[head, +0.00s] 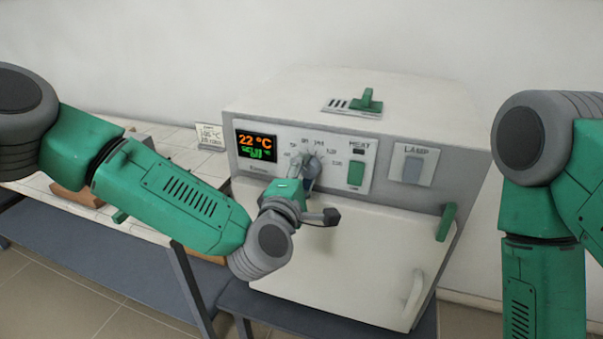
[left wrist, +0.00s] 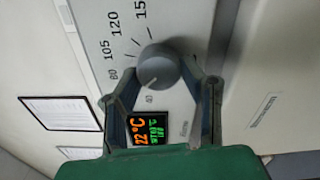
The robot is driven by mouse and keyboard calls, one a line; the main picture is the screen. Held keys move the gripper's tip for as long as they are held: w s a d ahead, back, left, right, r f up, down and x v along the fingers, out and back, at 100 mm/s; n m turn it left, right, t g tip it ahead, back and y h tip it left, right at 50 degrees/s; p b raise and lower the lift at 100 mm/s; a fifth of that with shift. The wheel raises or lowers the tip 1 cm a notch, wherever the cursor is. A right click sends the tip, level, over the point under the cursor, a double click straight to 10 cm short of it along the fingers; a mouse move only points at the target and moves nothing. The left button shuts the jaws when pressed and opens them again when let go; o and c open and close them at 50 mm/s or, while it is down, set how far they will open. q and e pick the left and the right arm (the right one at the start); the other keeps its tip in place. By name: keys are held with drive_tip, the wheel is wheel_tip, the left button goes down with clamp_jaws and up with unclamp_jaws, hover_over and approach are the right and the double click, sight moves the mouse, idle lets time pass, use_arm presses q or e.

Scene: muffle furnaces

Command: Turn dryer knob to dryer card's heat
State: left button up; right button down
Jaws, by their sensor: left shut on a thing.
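The dryer (head: 330,255) is a white cabinet with a control panel. Its grey round knob (left wrist: 158,66) sits on a printed scale; 105, 120 and part of 150 are legible in the left wrist view. My left gripper (head: 307,180) is shut on the knob, one finger on each side, and hides part of it in the head view. The display (head: 256,146) reads 22 °C in orange over a smaller green line. The dryer card (head: 209,136) stands left of the dryer; its small print seems to give a temperature and minutes. My right gripper is out of view.
Right of the knob are a green HEAT switch (head: 356,173) and a grey LAMP switch (head: 412,169). A green lever (head: 446,222) and a door handle (head: 414,296) are lower right. A green vent slider (head: 367,101) is on top. A tiled bench (head: 147,225) extends left.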

use_arm(q)
drive_tip(key=m, duration=0.4)
drive_tip(key=shift+s+d+r, duration=0.1)
drive_tip(key=shift+s+d, duration=0.05)
drive_tip(key=shift+d, duration=0.15)
drive_tip(key=m, duration=0.3)
drive_tip(key=shift+m, duration=0.3)
drive_tip(key=m, duration=0.3)
drive_tip(key=shift+s+d+f, duration=0.1)
drive_tip(key=shift+f, duration=0.2)
drive_tip(key=shift+m, duration=0.6)
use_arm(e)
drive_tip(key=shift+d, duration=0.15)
use_arm(q)
drive_tip(key=shift+f, duration=0.15)
drive_tip(key=o, duration=1)
drive_tip(key=shift+o, duration=0.7)
drive_tip(key=shift+w, duration=0.2)
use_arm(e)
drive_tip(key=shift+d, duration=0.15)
use_arm(q)
drive_tip(key=shift+r, duration=0.2)
